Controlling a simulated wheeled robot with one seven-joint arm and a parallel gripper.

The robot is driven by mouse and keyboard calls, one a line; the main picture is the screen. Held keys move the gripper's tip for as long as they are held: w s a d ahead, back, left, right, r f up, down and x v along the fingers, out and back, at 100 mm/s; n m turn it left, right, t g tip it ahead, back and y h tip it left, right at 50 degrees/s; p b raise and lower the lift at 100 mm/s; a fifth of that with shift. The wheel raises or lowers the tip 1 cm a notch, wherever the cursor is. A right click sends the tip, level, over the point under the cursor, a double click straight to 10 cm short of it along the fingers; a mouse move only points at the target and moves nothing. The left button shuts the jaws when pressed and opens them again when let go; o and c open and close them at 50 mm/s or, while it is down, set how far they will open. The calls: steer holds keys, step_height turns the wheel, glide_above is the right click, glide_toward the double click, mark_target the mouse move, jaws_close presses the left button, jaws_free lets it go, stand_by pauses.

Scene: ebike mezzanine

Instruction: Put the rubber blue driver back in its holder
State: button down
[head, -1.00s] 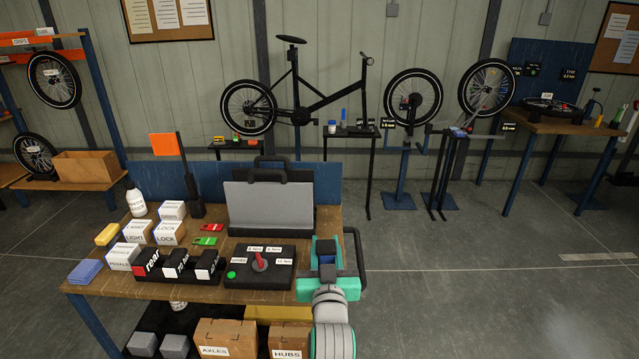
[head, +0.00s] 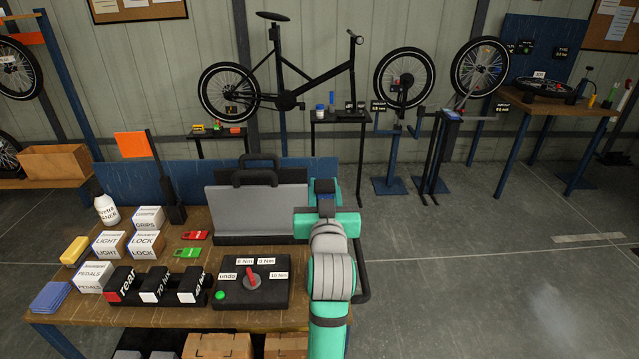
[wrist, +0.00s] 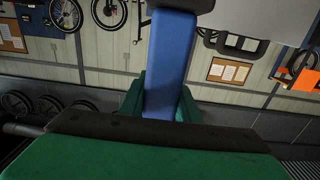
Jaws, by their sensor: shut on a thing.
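My gripper (head: 326,210) is in front of me, over the right end of the workbench in the head view. It is shut on the blue driver (wrist: 172,60), a long blue bar with a darker top between the green fingers (wrist: 160,106) in the wrist view. In the head view a small dark blue part of the driver (head: 325,186) shows above the jaws. No holder for it can be made out for certain. Another blue upright thing (head: 331,100) stands on the small black table under the bike.
A black side table (head: 340,117) stands behind. The floor (head: 470,270) to the right is clear.

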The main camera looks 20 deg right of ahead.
steer(key=shift+w+a, duration=0.15)
steer(key=shift+a, duration=0.05)
steer(key=shift+s+a+r, duration=0.1)
steer(key=shift+s+a, duration=0.05)
steer(key=shift+s, duration=0.35)
steer(key=shift+w+f, duration=0.1)
steer(key=shift+f, duration=1.9)
